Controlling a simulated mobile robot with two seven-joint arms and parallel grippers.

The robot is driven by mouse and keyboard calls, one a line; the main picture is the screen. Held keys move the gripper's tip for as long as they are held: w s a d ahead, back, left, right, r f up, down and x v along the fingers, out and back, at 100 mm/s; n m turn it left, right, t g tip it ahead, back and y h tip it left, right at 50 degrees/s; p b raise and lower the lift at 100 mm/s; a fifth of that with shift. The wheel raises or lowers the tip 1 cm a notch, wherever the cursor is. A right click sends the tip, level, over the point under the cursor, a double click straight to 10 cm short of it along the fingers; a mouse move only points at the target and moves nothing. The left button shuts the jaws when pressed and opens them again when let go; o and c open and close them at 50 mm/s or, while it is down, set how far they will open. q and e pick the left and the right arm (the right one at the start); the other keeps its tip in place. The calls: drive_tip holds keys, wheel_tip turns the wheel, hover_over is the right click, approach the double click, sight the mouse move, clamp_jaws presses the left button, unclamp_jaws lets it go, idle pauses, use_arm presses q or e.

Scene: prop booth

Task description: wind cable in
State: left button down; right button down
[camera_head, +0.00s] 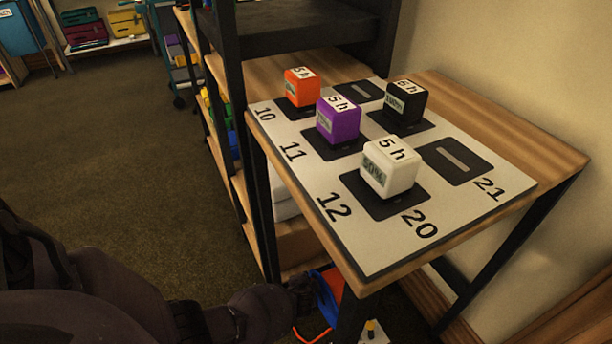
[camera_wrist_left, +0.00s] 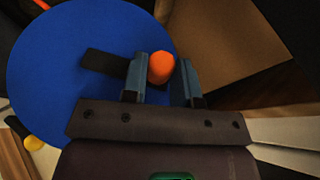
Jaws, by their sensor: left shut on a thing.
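The cable reel shows a round blue side disc (camera_wrist_left: 60,75) in the left wrist view, with a dark bar across its middle. An orange crank knob (camera_wrist_left: 161,68) sits at the end of that bar. My left gripper (camera_wrist_left: 164,66) is shut on the knob, one finger on each side. In the head view my left gripper (camera_head: 303,287) is low beside the table, at the blue reel (camera_head: 326,302), which is mostly hidden by the table. A bit of orange cable (camera_head: 314,336) shows below the reel. My right gripper is not in view.
A wooden table (camera_head: 460,95) stands above and right of the reel, bearing a white mat (camera_head: 375,250) with orange, purple, black and white cubes. A shelf (camera_head: 240,215) stands behind my gripper. A yellow knob (camera_head: 371,327) is near the reel. Carpet at left is clear.

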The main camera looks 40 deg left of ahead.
use_arm(q)
drive_tip(key=shift+s+d+r+y, duration=0.1)
drive_tip(key=shift+s+y, duration=0.05)
drive_tip(key=shift+y, duration=0.15)
idle(0.4)
drive_tip(key=c, duration=0.9)
unclamp_jaws()
drive_tip(key=shift+r, duration=0.1)
